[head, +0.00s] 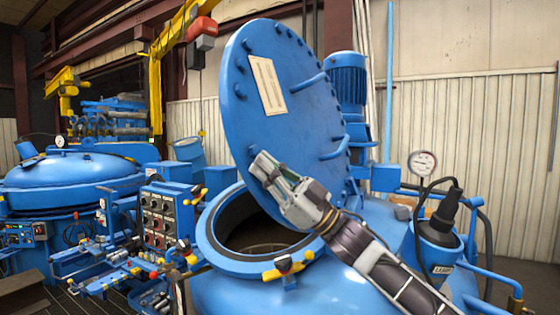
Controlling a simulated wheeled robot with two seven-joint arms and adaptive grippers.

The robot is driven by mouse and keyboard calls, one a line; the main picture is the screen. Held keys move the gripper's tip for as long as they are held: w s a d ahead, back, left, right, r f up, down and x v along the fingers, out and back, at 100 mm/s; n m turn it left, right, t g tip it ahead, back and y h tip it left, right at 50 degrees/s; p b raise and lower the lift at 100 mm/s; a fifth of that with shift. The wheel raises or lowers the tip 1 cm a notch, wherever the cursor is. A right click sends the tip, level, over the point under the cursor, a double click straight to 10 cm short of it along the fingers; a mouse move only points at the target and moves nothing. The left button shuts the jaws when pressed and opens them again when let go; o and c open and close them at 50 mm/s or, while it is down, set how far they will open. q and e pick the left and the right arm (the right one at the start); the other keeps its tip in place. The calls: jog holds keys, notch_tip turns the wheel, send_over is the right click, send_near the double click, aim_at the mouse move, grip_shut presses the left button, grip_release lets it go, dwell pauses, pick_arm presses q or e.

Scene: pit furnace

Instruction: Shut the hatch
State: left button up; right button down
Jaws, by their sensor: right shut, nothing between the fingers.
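The hatch (285,105) is a large round blue lid with a pale label plate and blue bar handles. It stands raised and tilted above the round opening (250,238) of the blue furnace vessel, so the hatch is open. The opening's blue rim (222,254) has yellow-handled clamps at its front. My right gripper (263,168) reaches in from the lower right and is shut and empty. It is in front of the lower part of the hatch; I cannot tell whether it touches it. My left gripper is not in view.
A control box with several knobs (165,217) stands left of the opening. A pressure gauge (422,164) and a lamp housing (440,232) stand at the right. A second blue vessel (70,172) is at the far left. A yellow hoist (155,90) hangs behind.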

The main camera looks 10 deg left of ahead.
jog(key=shift+w+a+f+m+t+h+p, duration=0.1)
jog(key=shift+w+a+m+t+h+p, duration=0.1)
jog(key=shift+a+p, duration=0.3)
jog(key=shift+w+a+f+m+t+h+p, duration=0.1)
jog(key=shift+w+a+t+p, duration=0.1)
jog(key=shift+a, duration=0.45)
jog(key=shift+w+a+f, duration=0.2)
jog(key=shift+w+a, duration=0.05)
jog(key=shift+a, duration=0.2)
jog(key=shift+d, duration=0.15)
